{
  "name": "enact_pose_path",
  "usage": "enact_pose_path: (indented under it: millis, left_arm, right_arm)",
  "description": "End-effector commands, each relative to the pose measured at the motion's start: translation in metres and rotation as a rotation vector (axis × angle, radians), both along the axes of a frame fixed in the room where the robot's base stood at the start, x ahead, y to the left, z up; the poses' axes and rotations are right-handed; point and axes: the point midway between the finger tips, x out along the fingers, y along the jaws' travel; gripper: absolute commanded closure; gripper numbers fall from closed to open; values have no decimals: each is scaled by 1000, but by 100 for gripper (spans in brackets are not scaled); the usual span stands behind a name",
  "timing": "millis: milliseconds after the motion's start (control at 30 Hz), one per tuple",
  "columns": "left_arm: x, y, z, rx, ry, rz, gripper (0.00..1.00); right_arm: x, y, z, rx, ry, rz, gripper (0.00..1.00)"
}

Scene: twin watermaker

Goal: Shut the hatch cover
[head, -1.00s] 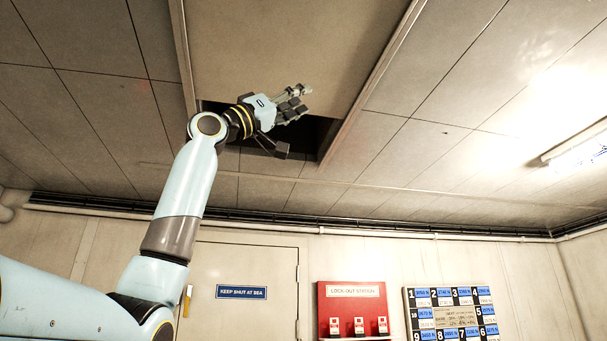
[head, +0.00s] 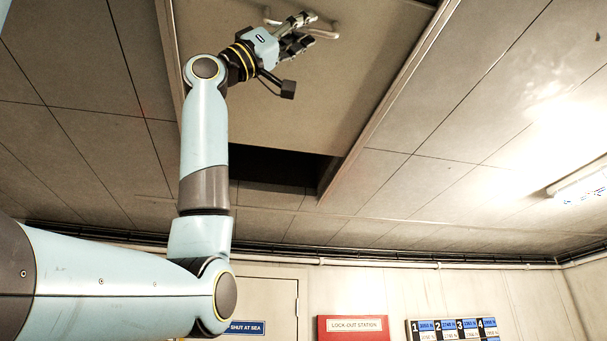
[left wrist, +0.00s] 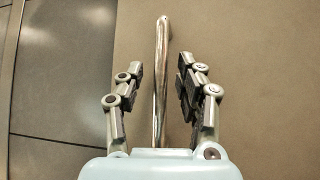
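The hatch cover (head: 290,95) is a flat tan panel in the ceiling, between two long side rails. A dark gap (head: 275,165) shows past its lower edge, so the hatch is partly open. A pale bar handle (head: 325,34) is fixed to the cover's underside; it also shows as a shiny metal bar (left wrist: 161,75) in the left wrist view. My left gripper (head: 304,28) is open at the handle. In the left wrist view the bar lies between its two fingers (left wrist: 158,85), with a clear gap on both sides. My right gripper is not in view.
The rail (head: 395,95) runs along the right side of the cover. A lit ceiling lamp (head: 580,185) is at the far right. A red lock-out station (head: 353,330) and a numbered board (head: 455,330) hang on the wall below.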

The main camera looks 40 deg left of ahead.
Motion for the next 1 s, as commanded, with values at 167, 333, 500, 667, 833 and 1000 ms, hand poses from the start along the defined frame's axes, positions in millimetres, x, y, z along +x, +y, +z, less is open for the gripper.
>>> enact_pose_path:
  millis: [167,333,500,667,833,1000]
  left_arm:
    - [3,-3,3,0,1,1,64]
    - [3,-3,3,0,1,1,64]
    - [3,-3,3,0,1,1,86]
    - [3,-3,3,0,1,1,100]
    - [3,-3,3,0,1,0,100]
    - [3,-3,2,0,1,0,100]
  right_arm:
    - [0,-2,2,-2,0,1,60]
    - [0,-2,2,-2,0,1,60]
    - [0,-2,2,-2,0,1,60]
    - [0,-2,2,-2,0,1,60]
    - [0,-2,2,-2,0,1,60]
    - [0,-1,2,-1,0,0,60]
